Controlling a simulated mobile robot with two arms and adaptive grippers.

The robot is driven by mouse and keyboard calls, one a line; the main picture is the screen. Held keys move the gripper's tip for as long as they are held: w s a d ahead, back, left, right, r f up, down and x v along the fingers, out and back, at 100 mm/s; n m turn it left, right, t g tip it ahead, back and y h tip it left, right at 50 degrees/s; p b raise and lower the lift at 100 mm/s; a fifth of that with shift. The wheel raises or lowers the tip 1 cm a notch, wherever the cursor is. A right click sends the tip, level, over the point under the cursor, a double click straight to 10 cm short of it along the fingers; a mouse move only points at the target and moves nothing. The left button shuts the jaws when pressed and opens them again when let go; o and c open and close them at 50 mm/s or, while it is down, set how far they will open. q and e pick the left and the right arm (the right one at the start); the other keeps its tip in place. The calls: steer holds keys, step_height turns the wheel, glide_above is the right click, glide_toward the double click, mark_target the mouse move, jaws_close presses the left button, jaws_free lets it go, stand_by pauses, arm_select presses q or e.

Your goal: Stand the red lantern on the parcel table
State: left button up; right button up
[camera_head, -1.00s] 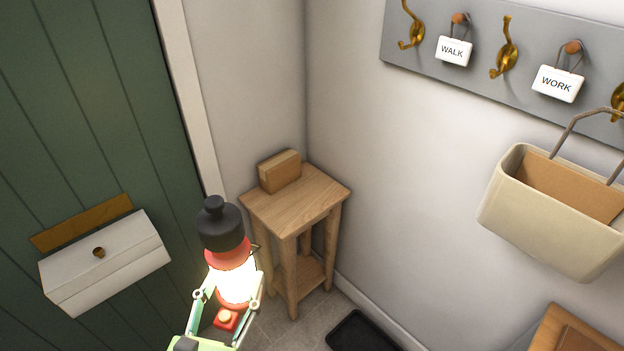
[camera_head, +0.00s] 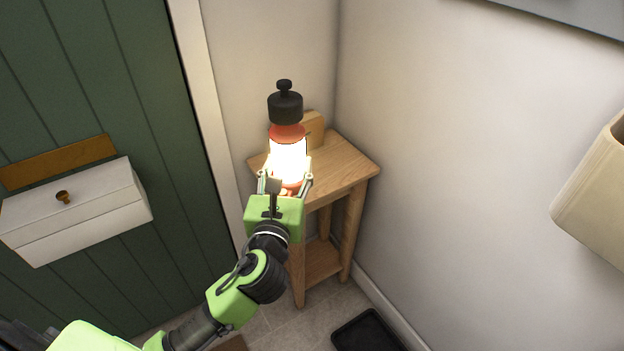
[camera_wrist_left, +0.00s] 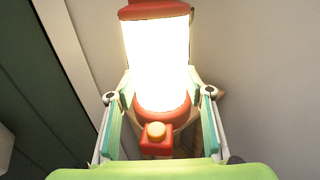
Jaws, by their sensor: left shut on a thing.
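The red lantern (camera_head: 287,133) has a black cap and a brightly glowing middle, and looks upright. My left gripper (camera_head: 286,183) is shut on its lower part. In the left wrist view the lantern (camera_wrist_left: 160,95) stands between the two fingers of the left gripper (camera_wrist_left: 160,100), with a red block and a yellowish knob at its front. In the head view the lantern overlaps the wooden parcel table (camera_head: 345,165); I cannot tell whether its base touches the top. My right gripper is not in view.
A brown parcel (camera_head: 315,128) sits at the table's back, partly hidden by the lantern. A white box (camera_head: 75,215) is on the green door (camera_head: 150,80) at left. A black tray (camera_head: 368,332) lies on the floor. A cream bin (camera_head: 598,195) hangs at right. The tabletop's right side is clear.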

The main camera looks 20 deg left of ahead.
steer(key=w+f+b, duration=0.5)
steer(key=b, duration=0.3)
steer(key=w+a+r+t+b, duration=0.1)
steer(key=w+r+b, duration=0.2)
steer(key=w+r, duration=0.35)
arm_select(q)
steer(key=w+d+f+b, duration=0.1)
steer(key=w+f, duration=0.2)
steer(key=w, duration=0.5)
steer(key=w+d+f+b, duration=0.1)
steer(key=w+f, duration=0.3)
steer(key=w, duration=0.4)
steer(key=w+d+f+b, duration=0.1)
steer(key=w+f, duration=0.3)
steer(key=w, duration=0.3)
steer(key=shift+w+d, duration=0.3)
steer(key=shift+w, duration=0.1)
steer(key=shift+w+f+b, duration=0.15)
steer(key=shift+f+b, duration=0.95)
steer(key=shift+f, duration=0.5)
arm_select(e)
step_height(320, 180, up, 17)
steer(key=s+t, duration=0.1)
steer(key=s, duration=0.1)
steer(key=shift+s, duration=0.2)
